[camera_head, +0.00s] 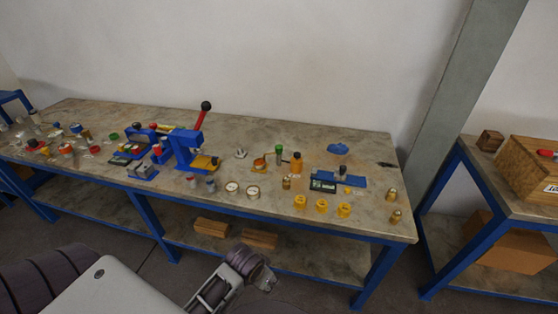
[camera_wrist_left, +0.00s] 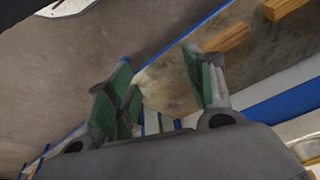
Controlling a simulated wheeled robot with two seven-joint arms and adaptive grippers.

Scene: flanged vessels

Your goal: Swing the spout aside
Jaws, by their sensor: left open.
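I cannot make out a spout for certain; the fittings on the bench are too small to tell. An orange bottle (camera_head: 296,163) stands near the middle of the bench, with a green-capped bottle (camera_head: 279,154) beside it and a small orange-brown vessel (camera_head: 259,164) to their left. My left gripper (camera_head: 264,277) is low in front of the bench, well apart from these things. In the left wrist view its green-padded fingers (camera_wrist_left: 163,88) are spread, with nothing between them. My right gripper is not in view.
The long bench (camera_head: 358,217) has a blue frame and a lower shelf with wooden blocks (camera_head: 260,238). A blue press with a red lever (camera_head: 198,127) stands left of centre. A second bench with a wooden box (camera_head: 532,170) stands right.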

